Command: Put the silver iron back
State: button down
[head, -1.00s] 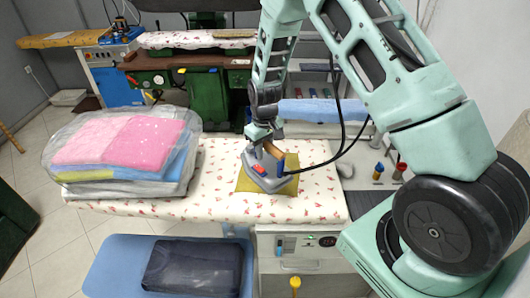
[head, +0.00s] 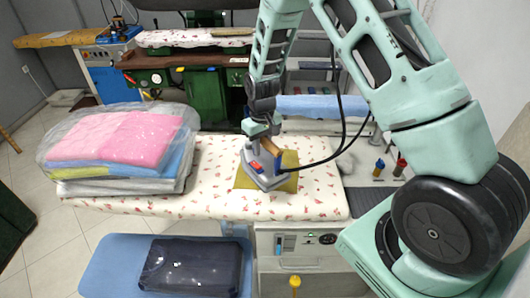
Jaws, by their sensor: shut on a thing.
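The silver iron (head: 262,180) has a grey body, a red part on top and a wooden handle (head: 270,144). It is over the olive-yellow cloth (head: 286,182) on the floral ironing board (head: 220,205). My gripper (head: 266,141) is at the iron's handle and shut on it. The fingertips are partly hidden by the handle and my wrist. I cannot tell whether the iron's sole touches the cloth. A black cord runs from the iron to the right.
Wrapped folded laundry (head: 120,150) is stacked on the board's left. A dark folded garment (head: 192,266) lies on the blue lower board (head: 105,270). Coloured spools (head: 379,167) stand to the right. The board's front middle is clear.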

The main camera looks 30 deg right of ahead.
aim_at(262, 166)
jog(key=shift+s+a+f+m+b, duration=0.35)
jog(key=shift+f+m+b, duration=0.35)
jog(key=shift+b, duration=1.4)
jog(key=shift+s+a+f+m+b, duration=0.35)
jog(key=shift+f+m+b, duration=0.3)
jog(key=shift+b, duration=1.45)
jog(key=b, duration=0.1)
jog(key=m+b, duration=0.1)
jog(key=shift+s+a+f+b, duration=0.1)
jog(key=shift+s+a+b, duration=0.1)
jog(key=shift+s+b, duration=0.15)
jog(key=shift+s+m+b, duration=0.15)
jog(key=shift+m+b, duration=0.1)
jog(key=shift+b, duration=0.05)
